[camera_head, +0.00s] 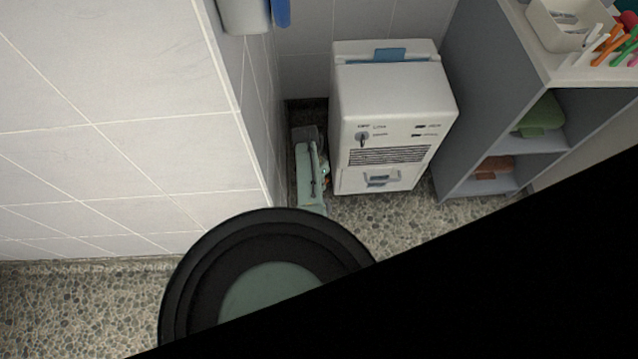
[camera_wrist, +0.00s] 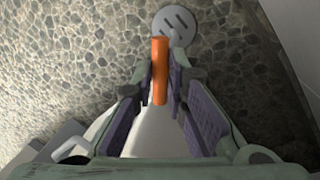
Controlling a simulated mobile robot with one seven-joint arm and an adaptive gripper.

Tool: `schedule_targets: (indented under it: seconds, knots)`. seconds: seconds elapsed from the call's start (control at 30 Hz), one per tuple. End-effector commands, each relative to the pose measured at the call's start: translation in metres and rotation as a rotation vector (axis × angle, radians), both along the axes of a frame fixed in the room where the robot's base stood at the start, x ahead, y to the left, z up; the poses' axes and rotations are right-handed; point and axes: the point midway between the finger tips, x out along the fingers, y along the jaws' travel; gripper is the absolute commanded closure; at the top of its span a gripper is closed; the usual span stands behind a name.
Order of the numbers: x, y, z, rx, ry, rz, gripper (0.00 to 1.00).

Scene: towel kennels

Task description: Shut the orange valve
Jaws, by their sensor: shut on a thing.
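The orange valve (camera_wrist: 160,92) shows in the wrist view as an upright orange bar. It lies between the fingers of my gripper (camera_wrist: 160,72), which is shut on it. A pale, smooth surface lies below the bar, between the fingers; I cannot tell what it belongs to. In the head view my pale green arm reaches down into the narrow gap between the tiled wall and the white machine. Only a tiny orange-brown bit shows there, and the fingertips are mostly hidden.
The white machine (camera_head: 395,120) stands close on the right of my arm. A tiled wall (camera_head: 130,110) is close on the left. A grey shelf unit (camera_head: 480,100) stands further right. A round grey drain cover (camera_wrist: 176,24) lies on the pebbled floor (camera_wrist: 70,60).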

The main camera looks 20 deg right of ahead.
Motion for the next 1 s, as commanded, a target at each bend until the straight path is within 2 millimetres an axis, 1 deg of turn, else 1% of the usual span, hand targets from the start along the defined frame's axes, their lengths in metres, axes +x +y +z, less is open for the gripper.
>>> schedule_targets:
  seconds: [0.4, 0.6, 0.8, 1.0]
  knots:
    - [0.0024, -0.0007, -0.0001, 0.001, 0.001, -0.393, 1.0]
    - [0.0032, -0.0019, 0.0003, 0.0, -0.001, -0.563, 1.0]
    - [0.0033, -0.0026, 0.0001, 0.0, 0.0, -0.694, 1.0]
    - [0.0031, -0.0035, 0.0, -0.001, 0.0, -0.78, 1.0]
